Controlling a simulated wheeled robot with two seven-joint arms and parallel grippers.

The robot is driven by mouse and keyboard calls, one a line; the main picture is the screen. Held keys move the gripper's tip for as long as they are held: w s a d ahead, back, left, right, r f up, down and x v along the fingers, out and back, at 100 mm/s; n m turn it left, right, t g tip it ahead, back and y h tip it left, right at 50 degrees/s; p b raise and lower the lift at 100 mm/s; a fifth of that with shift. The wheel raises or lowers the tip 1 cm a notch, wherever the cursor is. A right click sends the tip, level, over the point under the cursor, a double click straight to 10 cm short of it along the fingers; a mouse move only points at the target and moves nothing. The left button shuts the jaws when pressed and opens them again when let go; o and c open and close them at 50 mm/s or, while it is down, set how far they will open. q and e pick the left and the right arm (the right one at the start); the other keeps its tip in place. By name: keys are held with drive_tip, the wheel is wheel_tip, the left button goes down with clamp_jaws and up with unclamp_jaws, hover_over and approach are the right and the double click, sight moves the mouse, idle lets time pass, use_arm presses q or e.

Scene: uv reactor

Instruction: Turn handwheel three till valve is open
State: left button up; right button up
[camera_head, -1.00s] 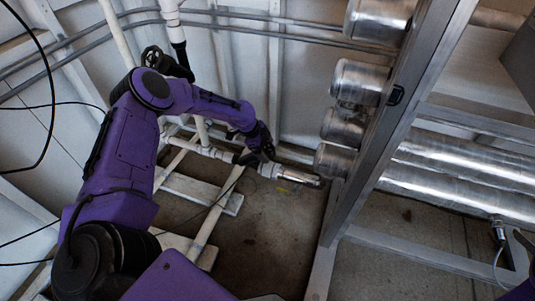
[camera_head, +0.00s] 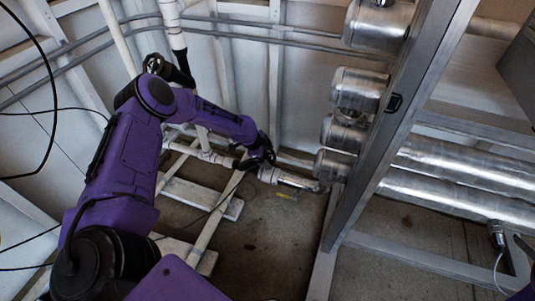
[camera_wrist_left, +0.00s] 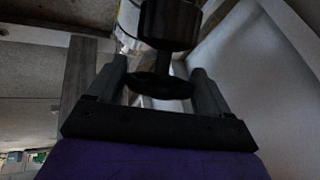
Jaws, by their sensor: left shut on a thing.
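My left gripper (camera_head: 262,156) is low beside the pale pipe (camera_head: 222,158) near the floor, left of the silver tanks. In the left wrist view its two fingers (camera_wrist_left: 160,70) stand on either side of a dark handwheel (camera_wrist_left: 160,88), shut on it. The wheel's stem runs up to a thick black valve part (camera_wrist_left: 170,22). In the head view the gripper and wrist hide most of this handwheel, so its turn angle cannot be told. No number mark shows on it. My right gripper is not in view.
Another black handwheel (camera_head: 154,62) is on the upright pipe behind my left arm. A metal post (camera_head: 385,130) and silver tanks (camera_head: 360,88) stand to the right. Large silver pipes (camera_head: 465,165) lie beyond. Some bare floor (camera_head: 270,235) is clear in front.

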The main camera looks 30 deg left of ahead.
use_arm(q)
drive_tip(key=shift+d+r+n+t+y+p, duration=0.1)
drive_tip(key=shift+n+t+y+p, duration=0.65)
drive_tip(key=shift+t+p, duration=0.3)
drive_tip(key=shift+n+t+y+p, duration=0.45)
drive_tip(key=shift+n+t, duration=0.1)
drive_tip(key=shift+t, duration=0.2)
drive_tip(key=o, duration=0.7)
drive_tip(key=shift+p+v, duration=1.75)
drive_tip(key=shift+v, duration=3.4)
